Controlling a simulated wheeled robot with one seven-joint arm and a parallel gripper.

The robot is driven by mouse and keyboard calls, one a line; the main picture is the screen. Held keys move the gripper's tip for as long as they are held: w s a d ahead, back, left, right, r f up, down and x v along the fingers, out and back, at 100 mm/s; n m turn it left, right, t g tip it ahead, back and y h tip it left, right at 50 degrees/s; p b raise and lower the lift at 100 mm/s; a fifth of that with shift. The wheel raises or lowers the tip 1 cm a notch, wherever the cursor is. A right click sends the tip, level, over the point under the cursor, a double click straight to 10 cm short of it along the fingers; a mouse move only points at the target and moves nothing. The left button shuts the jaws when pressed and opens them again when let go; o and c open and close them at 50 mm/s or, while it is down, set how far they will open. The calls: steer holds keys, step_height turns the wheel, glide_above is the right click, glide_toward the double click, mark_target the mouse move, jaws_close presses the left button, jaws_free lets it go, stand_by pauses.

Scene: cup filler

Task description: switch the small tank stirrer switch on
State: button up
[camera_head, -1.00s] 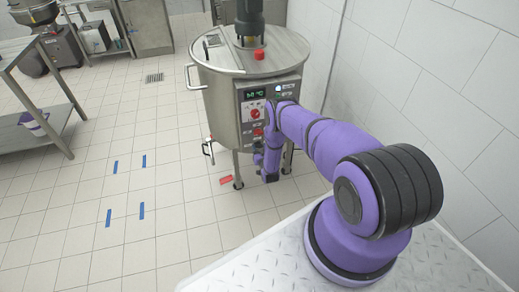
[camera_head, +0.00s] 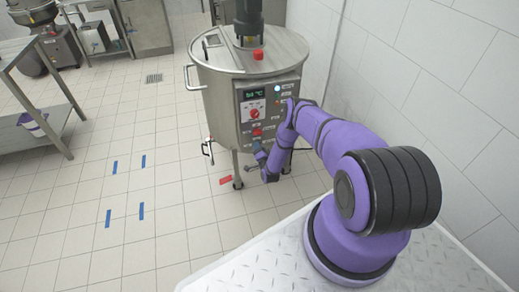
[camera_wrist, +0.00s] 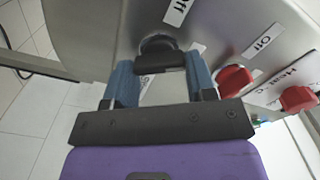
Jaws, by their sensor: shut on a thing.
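The steel tank (camera_head: 218,105) stands ahead in the head view, with a control panel on its front right. In the wrist view, a black turn switch (camera_wrist: 158,50) sits on the steel panel. My gripper (camera_wrist: 160,72) has its two blue fingers on either side of the switch's handle and is shut on it. The handle lies about level across the picture. A label reading Off (camera_wrist: 178,11) is above the switch. A label below it is partly hidden by a finger. In the head view my gripper (camera_head: 262,155) is low at the panel's front, and the held switch cannot be made out.
In the wrist view two red switches (camera_wrist: 234,80) (camera_wrist: 298,98) are close to the right finger, with Off and Heat labels nearby. The panel has a lit green display (camera_head: 254,93). A wall (camera_head: 400,90) is close on the right. The floor left of the tank is open.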

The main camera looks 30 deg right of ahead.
steer(key=m, duration=0.6)
steer(key=shift+s+f+m, duration=0.1)
steer(key=shift+f+m, duration=0.15)
steer(key=shift+m, duration=0.05)
stand_by(0.4)
steer(key=o, duration=0.9)
steer(key=shift+o, duration=0.2)
steer(key=v, duration=1)
steer(key=shift+s, duration=0.35)
steer(key=shift+a+r, duration=0.1)
